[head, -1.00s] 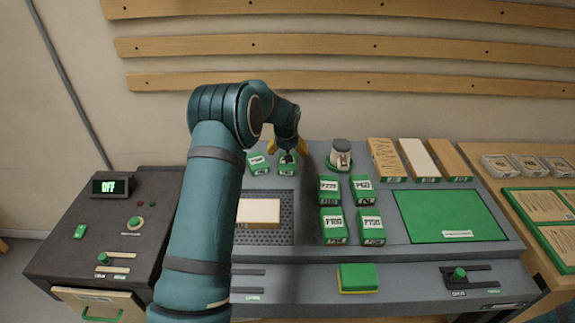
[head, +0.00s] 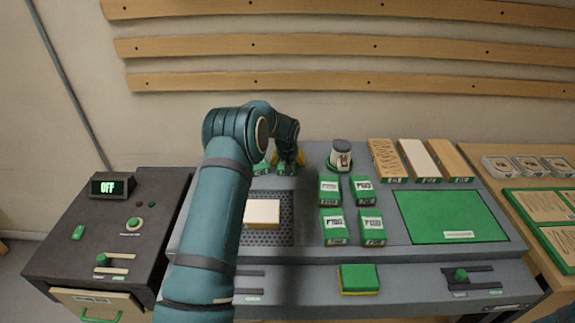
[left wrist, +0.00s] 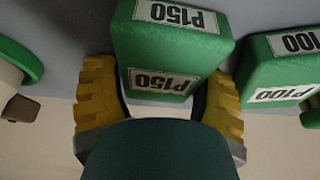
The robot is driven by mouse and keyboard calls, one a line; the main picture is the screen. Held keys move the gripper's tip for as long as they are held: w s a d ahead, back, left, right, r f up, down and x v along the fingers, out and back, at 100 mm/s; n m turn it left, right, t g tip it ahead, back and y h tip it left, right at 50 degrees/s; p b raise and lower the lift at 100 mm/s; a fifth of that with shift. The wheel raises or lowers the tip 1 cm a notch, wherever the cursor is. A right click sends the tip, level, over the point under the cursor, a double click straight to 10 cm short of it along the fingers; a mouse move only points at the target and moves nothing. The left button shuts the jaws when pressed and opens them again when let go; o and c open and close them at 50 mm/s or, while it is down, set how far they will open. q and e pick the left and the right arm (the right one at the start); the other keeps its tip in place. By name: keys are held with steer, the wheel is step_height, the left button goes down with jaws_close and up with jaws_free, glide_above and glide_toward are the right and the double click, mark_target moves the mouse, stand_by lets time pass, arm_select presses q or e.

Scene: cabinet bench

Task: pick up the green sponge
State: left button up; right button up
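The green sponge (head: 359,279), a green pad with a yellow lower layer, lies on the front ledge of the bench in the head view. My left gripper (head: 289,164) is far behind and left of it, down at the small green blocks at the back. In the left wrist view its yellow fingers (left wrist: 160,110) stand apart on both sides of a green block labelled P150 (left wrist: 170,30). I see no clear grip on the block. The sponge is not in the wrist view. My right gripper is not in view.
Several labelled green blocks (head: 332,225) stand mid-bench, left of a green mat (head: 450,217). A pale block (head: 262,212) sits on a perforated plate. A slider (head: 461,275) is right of the sponge.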

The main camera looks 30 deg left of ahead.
arm_select(q)
steer(key=shift+c, duration=0.4)
step_height(320, 180, up, 10)
steer(key=shift+p, duration=0.6)
steer(key=shift+o, duration=0.7)
steer(key=shift+c, duration=0.8)
steer(key=shift+s, duration=0.1)
